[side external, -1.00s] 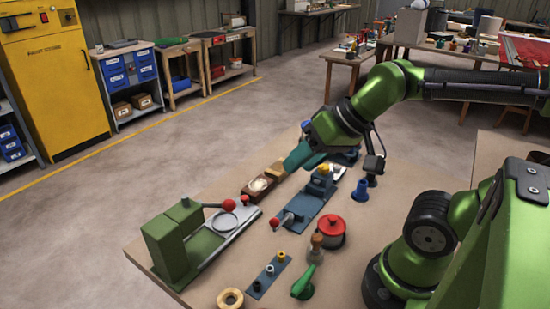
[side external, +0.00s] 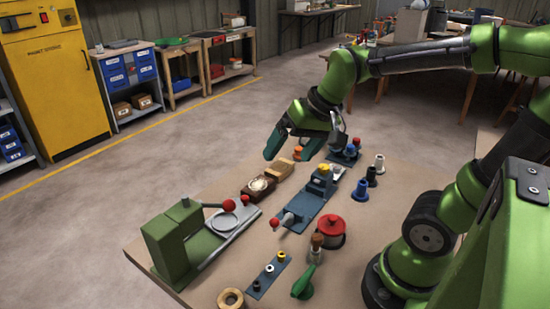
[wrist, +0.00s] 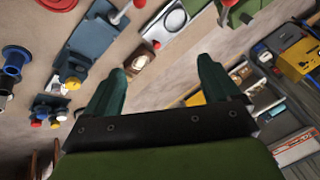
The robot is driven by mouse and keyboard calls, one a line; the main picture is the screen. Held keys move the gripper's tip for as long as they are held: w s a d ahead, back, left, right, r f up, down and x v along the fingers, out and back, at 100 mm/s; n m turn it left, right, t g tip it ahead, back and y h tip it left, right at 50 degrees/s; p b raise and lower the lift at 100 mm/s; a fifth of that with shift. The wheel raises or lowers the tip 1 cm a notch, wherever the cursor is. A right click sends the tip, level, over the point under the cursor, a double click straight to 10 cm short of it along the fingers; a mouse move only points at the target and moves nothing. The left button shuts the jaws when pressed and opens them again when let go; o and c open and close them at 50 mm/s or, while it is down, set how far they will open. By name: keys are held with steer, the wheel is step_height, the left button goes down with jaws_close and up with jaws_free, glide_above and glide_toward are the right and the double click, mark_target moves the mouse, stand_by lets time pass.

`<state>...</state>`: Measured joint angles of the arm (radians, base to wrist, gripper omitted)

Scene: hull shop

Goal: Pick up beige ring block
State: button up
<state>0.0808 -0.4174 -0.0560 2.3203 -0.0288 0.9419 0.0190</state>
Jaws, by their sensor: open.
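A beige ring (side external: 230,299), the closest match to the beige ring block, lies flat at the near edge of the table in the side view. I cannot make it out in the wrist view. My gripper (side external: 287,157) is open, with its two green fingers apart and nothing between them. It hangs above the far left side of the table, well away from the ring. In the wrist view the open fingers of my gripper (wrist: 162,76) point past the table edge.
A wooden block (side external: 281,168) and a dark block with a pale round top (side external: 259,187) lie below my gripper. A green press (side external: 172,246), a red pot (side external: 331,231) and a slotted strip (side external: 266,277) crowd the table. The floor at left is clear.

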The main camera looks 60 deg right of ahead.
steer(key=w+d+f+m+g, duration=0.2)
steer(key=w+d+m, duration=0.2)
steer(key=w+d, duration=0.4)
steer(key=m+g+h, duration=0.2)
steer(key=m+g, duration=0.1)
steer(key=m, duration=0.5)
glide_above(280, 166)
step_height(280, 166, down, 4)
steer(key=r, duration=0.1)
steer(key=shift+y, duration=0.3)
steer(key=f, duration=1.2)
steer(key=shift+s, duration=0.25)
steer(key=shift+w+a+f, duration=0.1)
steer(key=shift+f, duration=1.25)
steer(key=shift+w+f, duration=0.1)
steer(key=shift+f, duration=1.25)
steer(key=c, duration=1.2)
